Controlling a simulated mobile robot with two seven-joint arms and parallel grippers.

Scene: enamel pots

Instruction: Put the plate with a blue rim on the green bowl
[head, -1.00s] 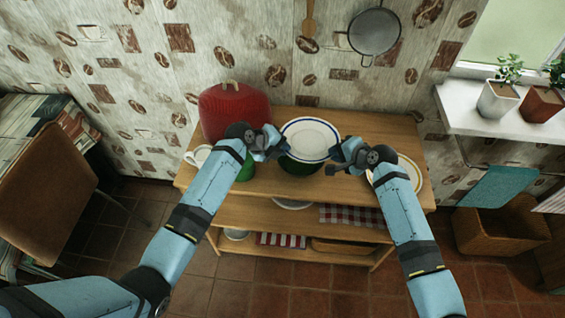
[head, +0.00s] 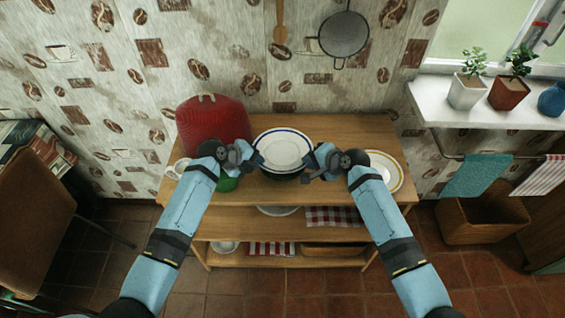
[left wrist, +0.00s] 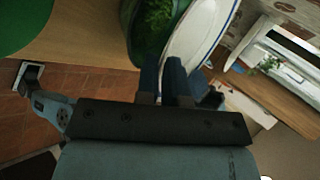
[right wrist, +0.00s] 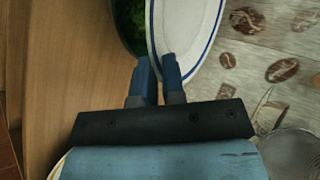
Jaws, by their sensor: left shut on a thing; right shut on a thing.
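The white plate with a blue rim (head: 283,147) is held between my two grippers, above the table. My left gripper (head: 256,160) is shut on its left edge and my right gripper (head: 311,166) on its right edge. The dark green bowl (head: 287,177) is under the plate, which hides most of it in the head view. In the left wrist view the green inside of the bowl (left wrist: 153,35) shows beside the plate (left wrist: 196,45). In the right wrist view a strip of the bowl (right wrist: 128,20) shows beside the plate (right wrist: 184,25). I cannot tell whether they touch.
On the wooden table (head: 345,128), a red domed thing (head: 212,120) stands at the back left, with a white cup (head: 178,168) and a green thing (head: 226,184) nearby. A yellow-rimmed plate (head: 387,168) lies at right, partly behind my right arm. Cloths and dishes are on lower shelves.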

